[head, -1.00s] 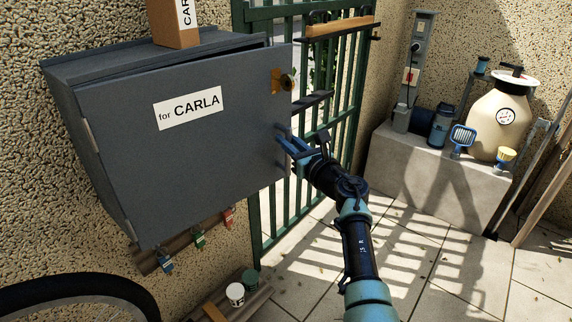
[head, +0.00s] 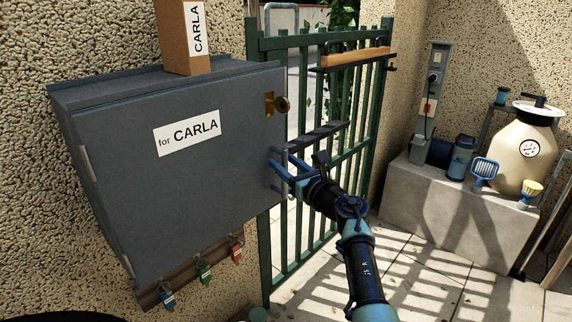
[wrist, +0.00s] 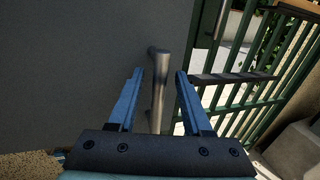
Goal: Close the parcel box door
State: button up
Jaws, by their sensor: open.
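The grey parcel box door (head: 170,190), with a "for CARLA" label, lies flush or nearly flush with the parcel box (head: 150,80) in the head view. My gripper (head: 276,172) is at this handle. In the wrist view my gripper (wrist: 158,73) is open, with the handle between its two blue fingers and space visible on both sides. Any touch with the door is hard to tell.
A cardboard box (head: 184,40) stands on top of the parcel box. Several tagged keys (head: 204,272) hang below it. A green gate (head: 330,130) stands just behind my gripper.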

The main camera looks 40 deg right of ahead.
jog(key=shift+s+r+p, duration=0.1)
jog(key=shift+s+p, duration=0.3)
jog(key=shift+s, duration=0.05)
jog(key=s+a+p, duration=0.1)
jog(key=s+p, duration=0.2)
jog(key=s, duration=0.9)
jog(key=shift+a, duration=0.4)
